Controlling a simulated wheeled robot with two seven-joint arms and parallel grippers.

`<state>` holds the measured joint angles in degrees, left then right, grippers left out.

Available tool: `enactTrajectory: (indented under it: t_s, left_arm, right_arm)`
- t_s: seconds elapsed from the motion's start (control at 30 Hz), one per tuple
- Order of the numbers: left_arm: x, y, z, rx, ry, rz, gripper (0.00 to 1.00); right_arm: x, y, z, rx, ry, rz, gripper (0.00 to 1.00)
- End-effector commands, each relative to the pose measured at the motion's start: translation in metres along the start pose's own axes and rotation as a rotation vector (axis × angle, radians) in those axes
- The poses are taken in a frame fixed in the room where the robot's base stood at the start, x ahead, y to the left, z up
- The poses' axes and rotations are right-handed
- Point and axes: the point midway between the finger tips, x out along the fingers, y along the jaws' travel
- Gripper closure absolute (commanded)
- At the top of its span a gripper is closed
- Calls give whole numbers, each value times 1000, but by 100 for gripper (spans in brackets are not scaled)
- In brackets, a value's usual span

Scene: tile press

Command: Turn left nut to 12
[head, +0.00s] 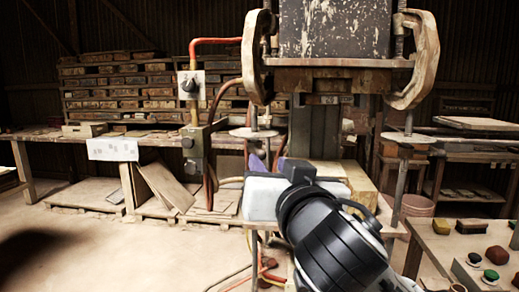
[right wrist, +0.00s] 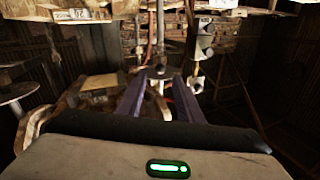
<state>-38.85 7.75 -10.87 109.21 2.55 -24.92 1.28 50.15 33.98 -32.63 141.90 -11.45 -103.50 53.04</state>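The press (head: 335,75) stands at centre right in the head view, with a pale disc on a thin rod at each side. The left disc (head: 236,133) is level; a rod and disc (right wrist: 148,74) also show between and beyond my fingers in the right wrist view. I cannot make out the nut's outline or any number 12. My right gripper (head: 267,160) is just below the left disc. Its purple fingers (right wrist: 160,84) are apart around the rod's line, with no visible contact. The right disc (head: 408,138) is clear of my arm. My left gripper is not in view.
A control box (head: 191,87) on a post with orange and red hoses stands left of the press. Behind it is a bench (head: 60,135) with stacked boards. The floor at left (head: 90,250) is open.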

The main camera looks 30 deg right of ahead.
Motion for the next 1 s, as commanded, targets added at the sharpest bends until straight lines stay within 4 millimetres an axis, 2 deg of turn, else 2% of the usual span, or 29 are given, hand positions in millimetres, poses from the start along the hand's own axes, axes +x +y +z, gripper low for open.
enactTrajectory:
  t_s: [0.07, 0.3, 0.5, 0.63, 0.9, 1.0]
  left_arm:
    - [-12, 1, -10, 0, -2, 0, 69]
    - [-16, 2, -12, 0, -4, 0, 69]
    - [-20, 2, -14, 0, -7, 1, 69]
    - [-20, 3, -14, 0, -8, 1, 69]
    - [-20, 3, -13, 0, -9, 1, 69]
    - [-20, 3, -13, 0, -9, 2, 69]
  right_arm:
    - [14, 1, -4, -8, -7, 7, 67]
    - [59, 1, -1, -6, -3, 3, 67]
    - [84, 0, 0, -5, -3, 1, 67]
    - [91, 0, 1, -3, -3, 0, 67]
    - [92, 0, 2, -3, -3, -2, 67]
    - [92, 0, 2, -3, -3, -2, 84]
